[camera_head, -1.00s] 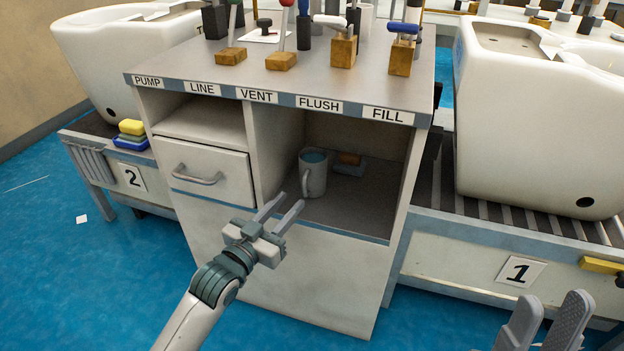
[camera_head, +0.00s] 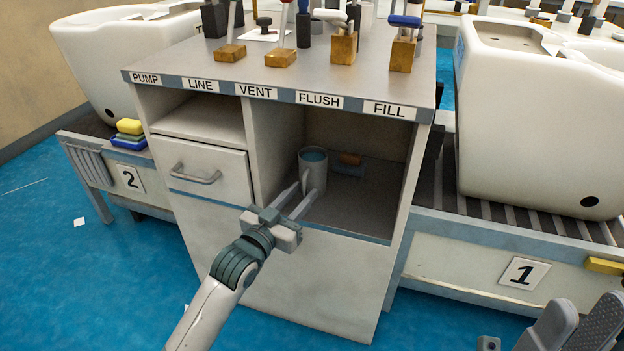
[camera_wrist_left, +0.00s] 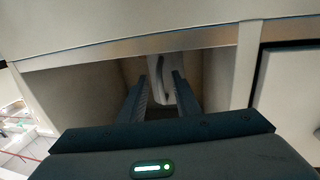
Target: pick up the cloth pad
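I cannot single out a cloth pad with certainty. In the left wrist view, the mug (camera_wrist_left: 160,85) shows between and beyond the parted fingers. My right gripper (camera_head: 580,325) is at the lower right corner, fingers apart, partly cut off.
The cabinet (camera_head: 275,275) has a drawer (camera_head: 207,175) left of the compartment and levers on top. Stacked yellow, green and blue pads (camera_head: 129,135) lie on the left conveyor.

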